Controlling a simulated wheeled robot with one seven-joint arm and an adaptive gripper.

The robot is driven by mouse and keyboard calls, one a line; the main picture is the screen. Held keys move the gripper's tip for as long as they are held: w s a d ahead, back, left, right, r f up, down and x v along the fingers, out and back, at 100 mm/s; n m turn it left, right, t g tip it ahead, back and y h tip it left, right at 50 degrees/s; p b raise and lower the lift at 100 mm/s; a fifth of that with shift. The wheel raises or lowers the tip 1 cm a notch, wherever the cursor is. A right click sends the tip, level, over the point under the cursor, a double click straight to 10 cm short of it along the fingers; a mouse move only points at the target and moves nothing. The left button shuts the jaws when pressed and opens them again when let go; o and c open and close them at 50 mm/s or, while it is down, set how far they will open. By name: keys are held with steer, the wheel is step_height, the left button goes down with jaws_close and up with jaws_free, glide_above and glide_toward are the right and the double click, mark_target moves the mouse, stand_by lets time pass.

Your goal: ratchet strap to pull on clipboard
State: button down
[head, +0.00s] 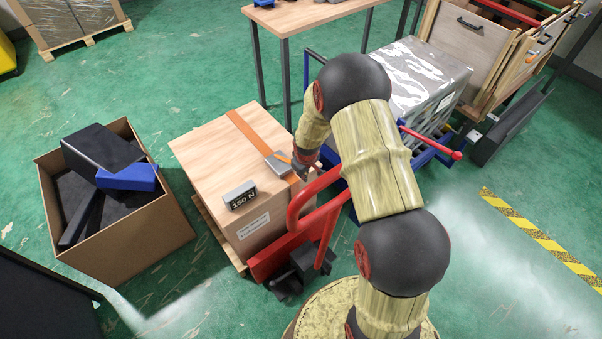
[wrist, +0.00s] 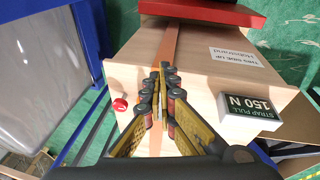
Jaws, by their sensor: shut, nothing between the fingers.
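An orange strap (head: 252,135) runs over the top of a wooden crate (head: 205,152) and down its near side. A grey ratchet buckle (head: 277,163) sits on the strap near the crate's top edge. My gripper (head: 303,168) is beside the buckle at that edge. In the wrist view, my gripper (wrist: 165,72) is shut and empty, with its fingers over the strap (wrist: 169,42). The buckle cannot be made out there. I cannot make out a clipboard.
A red pallet jack (head: 318,190) stands at the crate's near side. An open cardboard box (head: 125,259) with dark items and a blue item is to the left. A blue-framed cart with a wrapped load (head: 428,75) is behind my arm. Green floor is clear at right.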

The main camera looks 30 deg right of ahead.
steer(key=s+r, duration=0.2)
steer(key=r, duration=0.1)
steer(key=shift+s+p, duration=0.3)
steer(key=shift+s, duration=0.1)
steer(key=shift+w+a, duration=0.1)
steer(key=shift+a, duration=0.05)
stand_by(0.5)
